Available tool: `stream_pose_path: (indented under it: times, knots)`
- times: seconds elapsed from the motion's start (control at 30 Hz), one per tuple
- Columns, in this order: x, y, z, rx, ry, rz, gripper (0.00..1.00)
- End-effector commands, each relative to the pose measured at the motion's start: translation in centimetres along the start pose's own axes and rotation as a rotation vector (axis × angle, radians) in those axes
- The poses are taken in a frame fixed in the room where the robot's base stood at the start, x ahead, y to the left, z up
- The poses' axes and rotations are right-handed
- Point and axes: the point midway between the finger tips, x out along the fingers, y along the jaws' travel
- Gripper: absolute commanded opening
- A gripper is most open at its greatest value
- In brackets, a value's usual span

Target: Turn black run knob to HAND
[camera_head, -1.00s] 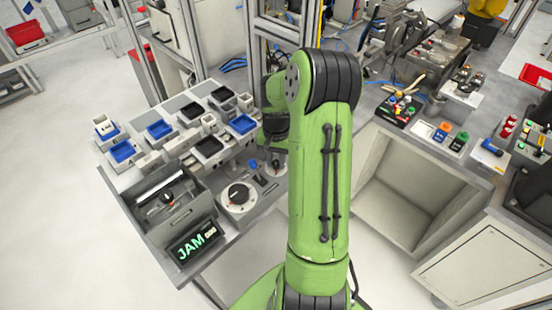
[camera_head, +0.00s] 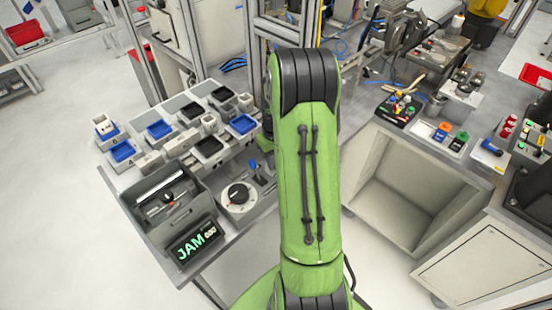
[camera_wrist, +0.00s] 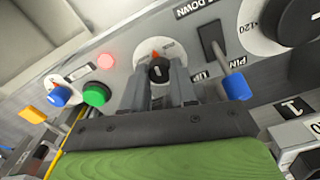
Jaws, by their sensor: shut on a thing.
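The black run knob (camera_wrist: 159,69) sits on a round light plate on the grey panel in the wrist view. An orange mark shows at its upper edge and a small white mark on its face. The lettering around it is too small to read. My gripper (camera_wrist: 161,84) has its two grey fingers on either side of the knob, closed on it. In the head view my green arm hides the gripper and the run knob.
A blue-tipped lever (camera_wrist: 237,86) stands close to the right of the fingers; a large black dial (camera_wrist: 296,20) lies beyond it. Left are a green button (camera_wrist: 97,95), a pink-red lamp (camera_wrist: 106,61) and a blue knob (camera_wrist: 61,96). A JAM display (camera_head: 195,242) fronts the bench.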

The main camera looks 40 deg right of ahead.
Motion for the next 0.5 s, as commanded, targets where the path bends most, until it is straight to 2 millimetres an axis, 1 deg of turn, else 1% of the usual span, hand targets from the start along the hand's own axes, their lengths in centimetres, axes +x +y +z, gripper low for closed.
stream_pose_path:
  times: [0.5]
  knots:
    - [-0.05, 0.03, -0.05, -0.486, 0.001, 0.002, 0.0]
